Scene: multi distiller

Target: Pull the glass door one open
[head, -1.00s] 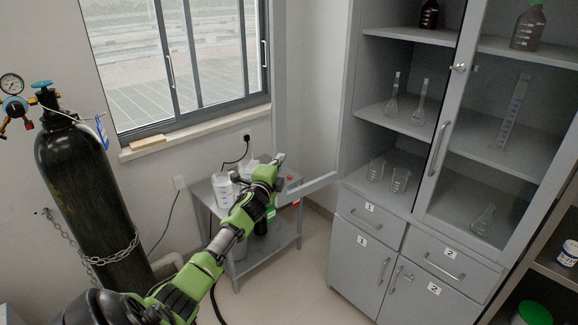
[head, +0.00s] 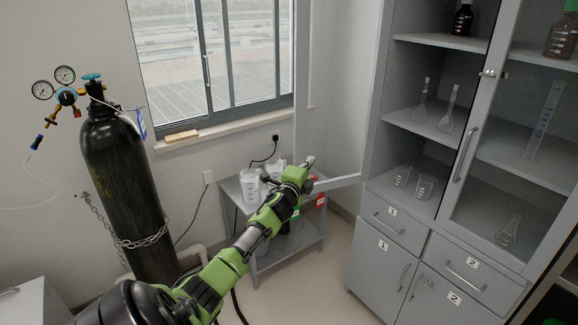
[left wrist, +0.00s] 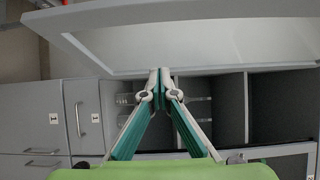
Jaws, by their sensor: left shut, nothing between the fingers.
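The left glass door (head: 340,183) of the grey cabinet (head: 365,190) stands swung wide open to the left in the head view, its interior side exposed. The left wrist view shows a grey-framed panel (left wrist: 110,68), apparently this door, across the top. My left gripper (head: 309,162) is at the door's lower outer corner in the head view. In the left wrist view its two fingers (left wrist: 160,74) meet at the tips, shut and empty, close to the panel's frame. I cannot tell whether they touch it. My right gripper is not in view.
The right glass door (head: 461,155) is closed. Flasks and beakers (head: 424,187) stand on the open shelves. A black gas cylinder (head: 125,180) stands at left, chained to the wall. Floor before the cabinet is clear.

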